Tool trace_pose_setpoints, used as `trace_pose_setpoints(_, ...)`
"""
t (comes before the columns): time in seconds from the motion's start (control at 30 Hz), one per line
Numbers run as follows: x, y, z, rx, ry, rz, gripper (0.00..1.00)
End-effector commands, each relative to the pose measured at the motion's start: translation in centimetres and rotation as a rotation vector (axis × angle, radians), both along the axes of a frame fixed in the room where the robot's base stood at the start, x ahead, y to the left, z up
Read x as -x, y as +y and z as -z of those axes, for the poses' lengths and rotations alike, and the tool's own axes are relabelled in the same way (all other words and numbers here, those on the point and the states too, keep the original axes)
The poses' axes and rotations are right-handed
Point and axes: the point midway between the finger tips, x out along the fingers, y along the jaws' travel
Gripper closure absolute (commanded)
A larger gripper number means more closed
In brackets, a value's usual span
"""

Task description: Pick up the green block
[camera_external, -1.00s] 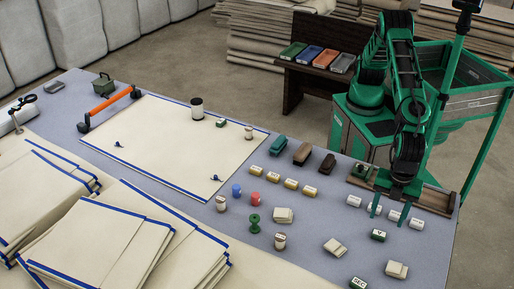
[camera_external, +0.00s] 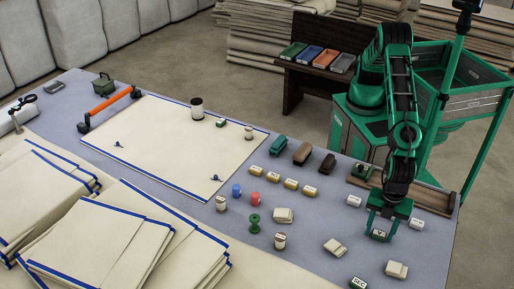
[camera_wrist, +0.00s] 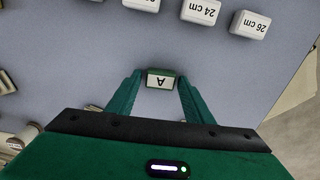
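A small green block (camera_external: 379,236) with a white face lies on the grey table near its right side. In the wrist view the green block (camera_wrist: 161,80) shows the letter "A" on its white face. My gripper (camera_external: 382,233) is over it, pointing down. In the wrist view my gripper (camera_wrist: 160,76) is open, one finger on each side of the block, with gaps visible.
White labelled blocks, such as "24 cm" (camera_wrist: 200,11) and "26 cm" (camera_wrist: 250,25), lie in a row near the gripper. A wooden tray (camera_external: 436,200) is behind. A cream bundle (camera_external: 397,269) lies in front.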

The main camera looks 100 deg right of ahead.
Motion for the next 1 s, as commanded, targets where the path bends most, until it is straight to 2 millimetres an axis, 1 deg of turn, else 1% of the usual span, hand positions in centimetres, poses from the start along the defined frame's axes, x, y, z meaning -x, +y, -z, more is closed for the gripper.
trace_pose_setpoints(0.03,0.0,0.0,0.0,0.0,0.0,0.0,0.66)
trace_pose_setpoints(0.07,0.0,0.0,0.0,0.0,0.0,0.0,0.73)
trace_pose_setpoints(0.1,0.0,0.0,0.0,0.0,0.0,0.0,0.83)
trace_pose_setpoints(0.13,0.0,0.0,0.0,0.0,0.0,0.0,0.86)
trace_pose_setpoints(0.47,0.0,0.0,-0.3,-0.001,-0.001,0.0,0.86)
trace_pose_setpoints(0.57,0.0,0.1,-1.2,-0.001,-0.001,0.001,0.86)
trace_pose_setpoints(0.67,-0.1,0.1,-2.9,-0.003,-0.001,0.002,0.86)
trace_pose_setpoints(0.73,-0.1,0.1,-4.4,-0.004,-0.002,0.002,0.86)
trace_pose_setpoints(0.8,1.8,0.4,-5.2,-0.002,0.001,-0.004,0.86)
trace_pose_setpoints(1.0,6.0,1.3,-7.8,-0.002,-0.001,-0.004,0.86)
